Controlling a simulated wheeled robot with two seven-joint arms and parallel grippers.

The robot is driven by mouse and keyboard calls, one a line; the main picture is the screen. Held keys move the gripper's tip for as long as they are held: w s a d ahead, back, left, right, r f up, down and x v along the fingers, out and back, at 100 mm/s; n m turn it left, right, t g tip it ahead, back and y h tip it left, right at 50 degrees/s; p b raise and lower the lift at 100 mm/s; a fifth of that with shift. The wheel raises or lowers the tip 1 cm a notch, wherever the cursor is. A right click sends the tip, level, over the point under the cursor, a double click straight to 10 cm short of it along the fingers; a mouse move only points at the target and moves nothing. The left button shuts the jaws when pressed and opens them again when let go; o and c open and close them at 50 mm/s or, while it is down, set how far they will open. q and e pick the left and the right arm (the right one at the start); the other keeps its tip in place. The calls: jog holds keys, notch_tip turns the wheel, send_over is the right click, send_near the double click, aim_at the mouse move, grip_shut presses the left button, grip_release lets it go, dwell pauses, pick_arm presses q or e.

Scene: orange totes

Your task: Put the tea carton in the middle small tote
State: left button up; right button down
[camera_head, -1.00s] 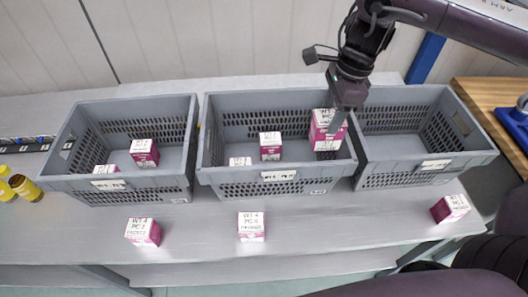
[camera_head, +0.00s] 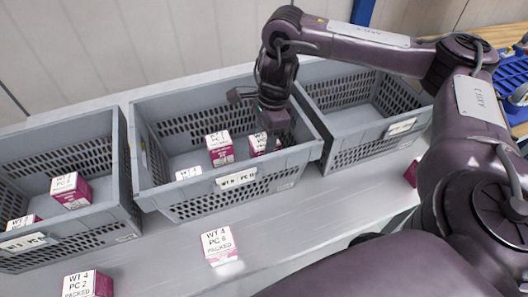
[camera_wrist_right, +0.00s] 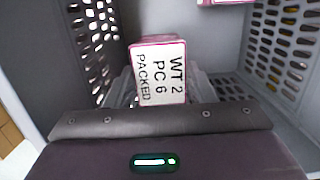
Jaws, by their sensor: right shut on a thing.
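A white-and-magenta tea carton (camera_head: 257,144) is inside the middle grey tote (camera_head: 237,182), near its right side. My right gripper (camera_head: 274,122) reaches down into that tote and is shut on the carton. In the right wrist view the carton (camera_wrist_right: 160,72) sits between the fingers, with its printed top, "WT 2 PC 6 PACKED", facing the camera. Whether the carton touches the tote floor cannot be told. Two more cartons are in the same tote, one standing (camera_head: 220,148) and one (camera_head: 190,174) mostly hidden by the front wall. My left gripper is not in view.
A left grey tote (camera_head: 75,245) holds two cartons. The right grey tote (camera_head: 375,152) looks empty. Cartons stand on the table in front (camera_head: 219,246), at the lower left (camera_head: 88,285) and at the right (camera_head: 410,173). The tote walls stand close around my right gripper.

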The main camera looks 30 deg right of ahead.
notch_tip(320, 180, down, 2)
jog(key=shift+f, duration=0.1)
notch_tip(320, 180, down, 3)
jog(key=shift+s+r+b, duration=0.1)
jog(key=shift+r+b, duration=0.05)
jog(key=shift+b, duration=0.4)
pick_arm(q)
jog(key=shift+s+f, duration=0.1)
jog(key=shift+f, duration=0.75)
pick_arm(e)
jog(key=shift+f, duration=0.4)
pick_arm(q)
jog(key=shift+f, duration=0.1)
pick_arm(e)
jog(key=shift+f, duration=0.1)
jog(key=c, duration=0.6)
grip_release()
jog(key=shift+c, duration=0.2)
jog(key=shift+r, duration=0.25)
pick_arm(q)
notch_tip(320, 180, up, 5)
jog(key=p, duration=0.5)
pick_arm(e)
jog(key=r, duration=0.4)
jog(key=d+r, duration=0.1)
jog(key=r, duration=0.6)
jog(key=shift+s+d+r, duration=0.2)
jog(key=shift+d+r, duration=0.1)
